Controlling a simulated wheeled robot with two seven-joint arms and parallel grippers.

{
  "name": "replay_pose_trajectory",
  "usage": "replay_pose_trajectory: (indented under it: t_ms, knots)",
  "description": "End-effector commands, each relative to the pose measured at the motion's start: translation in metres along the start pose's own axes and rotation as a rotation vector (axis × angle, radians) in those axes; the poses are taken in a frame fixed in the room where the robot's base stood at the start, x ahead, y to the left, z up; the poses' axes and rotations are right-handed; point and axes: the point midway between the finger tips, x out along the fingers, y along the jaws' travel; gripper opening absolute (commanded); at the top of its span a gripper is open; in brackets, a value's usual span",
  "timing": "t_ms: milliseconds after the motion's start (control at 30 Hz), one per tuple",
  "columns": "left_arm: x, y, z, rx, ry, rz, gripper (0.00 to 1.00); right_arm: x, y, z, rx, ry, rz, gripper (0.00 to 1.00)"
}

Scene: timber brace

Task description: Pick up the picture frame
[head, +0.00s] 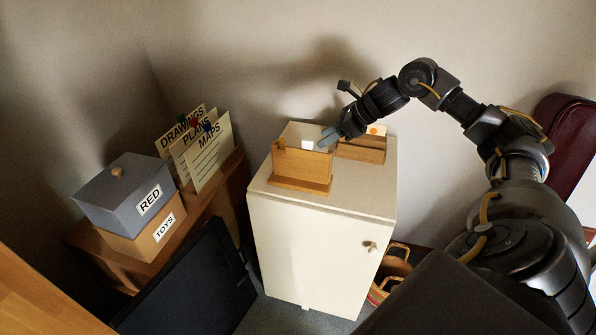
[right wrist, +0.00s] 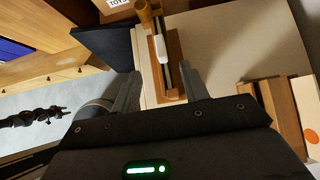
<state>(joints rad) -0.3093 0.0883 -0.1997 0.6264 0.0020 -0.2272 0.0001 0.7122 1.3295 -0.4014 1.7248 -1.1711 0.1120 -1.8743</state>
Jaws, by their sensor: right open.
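On top of the white cabinet stands a wooden holder (head: 302,165) with a flat base. A thin upright panel (head: 291,131) shows behind its front board and looks like the picture frame, though I cannot be sure. A small white piece (head: 308,145) shows at the panel's lower part. My right gripper (head: 329,138) is open at the panel's right side. In the right wrist view, its two fingers (right wrist: 158,90) point at the holder's near end, with the slotted wooden holder (right wrist: 174,60) and white piece (right wrist: 161,49) between and beyond them. No contact can be made out. My left gripper is out of view.
A second wooden holder (head: 362,150) with an orange-dotted card (head: 376,130) stands close behind on the cabinet (head: 315,245). Bare cabinet top (head: 358,185) lies at the front right. Labelled boxes (head: 125,200) and cards (head: 208,155) stand at left. A basket (head: 392,275) sits below right.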

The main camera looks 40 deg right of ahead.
Motion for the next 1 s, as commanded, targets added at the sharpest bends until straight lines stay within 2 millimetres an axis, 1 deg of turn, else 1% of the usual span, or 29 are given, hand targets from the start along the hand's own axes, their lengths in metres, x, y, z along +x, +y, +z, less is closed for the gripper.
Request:
replay_pose_trajectory:
  t_ms: [33, 100, 200, 267, 400, 500, 567, 700, 800, 900, 1000]
  knots:
    - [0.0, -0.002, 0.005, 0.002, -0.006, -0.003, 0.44, 0.01, 0.001, 0.001, 0.001, -0.002, 0.004, 0.45]
    - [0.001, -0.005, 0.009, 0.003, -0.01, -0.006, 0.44, 0.021, 0.001, 0.001, 0.001, -0.003, 0.003, 0.45]
    - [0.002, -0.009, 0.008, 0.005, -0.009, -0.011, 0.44, 0.033, 0.001, 0.001, 0.0, -0.002, 0.002, 0.45]
    - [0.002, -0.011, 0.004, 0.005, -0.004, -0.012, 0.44, 0.038, 0.001, 0.001, 0.0, -0.002, 0.003, 0.45]
    - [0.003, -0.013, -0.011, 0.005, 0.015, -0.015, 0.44, 0.041, 0.001, 0.002, -0.001, -0.001, 0.002, 0.45]
    - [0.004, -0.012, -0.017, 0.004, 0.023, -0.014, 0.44, 0.046, 0.001, 0.003, -0.001, -0.001, 0.003, 0.45]
    - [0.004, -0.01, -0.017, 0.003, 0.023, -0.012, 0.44, 0.054, 0.001, 0.005, -0.002, -0.003, 0.006, 0.45]
    - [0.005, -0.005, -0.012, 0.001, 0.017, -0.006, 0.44, 0.077, 0.0, 0.006, -0.001, -0.002, 0.006, 0.45]
    - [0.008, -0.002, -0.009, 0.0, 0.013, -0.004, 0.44, 0.088, 0.0, 0.006, -0.001, -0.001, 0.004, 0.45]
    - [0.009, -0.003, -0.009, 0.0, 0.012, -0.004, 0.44, 0.092, -0.001, 0.006, -0.001, -0.001, 0.003, 0.45]
    - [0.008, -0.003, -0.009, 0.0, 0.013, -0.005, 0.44, 0.093, -0.001, 0.006, -0.002, 0.0, 0.002, 0.45]
